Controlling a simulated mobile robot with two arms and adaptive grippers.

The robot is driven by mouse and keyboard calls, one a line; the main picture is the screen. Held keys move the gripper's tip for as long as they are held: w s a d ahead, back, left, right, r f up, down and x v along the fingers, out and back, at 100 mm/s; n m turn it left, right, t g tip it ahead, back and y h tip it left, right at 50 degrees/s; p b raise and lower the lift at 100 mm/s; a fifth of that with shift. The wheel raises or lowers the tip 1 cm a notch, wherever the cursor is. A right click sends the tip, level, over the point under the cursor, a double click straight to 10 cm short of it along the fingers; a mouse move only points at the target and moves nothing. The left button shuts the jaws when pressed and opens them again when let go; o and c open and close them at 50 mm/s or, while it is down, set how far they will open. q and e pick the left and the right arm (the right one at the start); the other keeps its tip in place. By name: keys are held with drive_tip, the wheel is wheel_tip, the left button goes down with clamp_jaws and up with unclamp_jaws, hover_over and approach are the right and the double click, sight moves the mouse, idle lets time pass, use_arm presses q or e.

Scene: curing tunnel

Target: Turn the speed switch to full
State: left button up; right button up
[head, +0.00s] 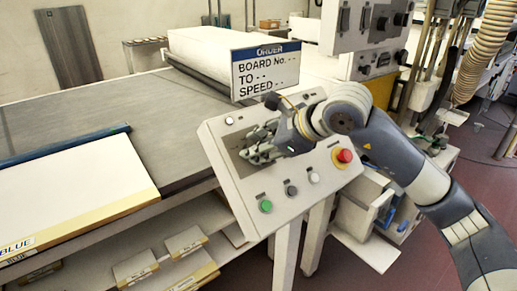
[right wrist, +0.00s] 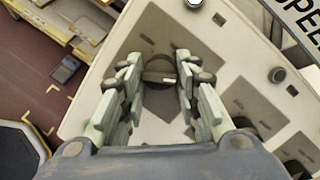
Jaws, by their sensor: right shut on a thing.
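The sloped control panel (head: 226,178) stands at the end of the conveyor. My right gripper (head: 257,154) reaches down over its upper left part. In the right wrist view, a round dark rotary switch (right wrist: 158,76) sits between the fingertips of my right gripper (right wrist: 160,80), which are shut on it. A pale pointer mark on the knob faces the right of that view. No label naming the switch can be read. In the head view my gripper hides the knob. My left gripper does not show.
The panel carries a green button (head: 265,206), a black knob (head: 291,190), a white button (head: 313,178) and a red mushroom button (head: 344,155). An order sign (head: 265,72) reading "BOARD No. - -, TO - -, SPEED - -" stands close behind my right gripper. A board (head: 75,193) lies at left.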

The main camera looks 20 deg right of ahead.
drive_tip(key=o, duration=1.1)
drive_tip(key=shift+c, duration=0.2)
drive_tip(key=shift+d, duration=0.1)
drive_tip(key=v, duration=1.2)
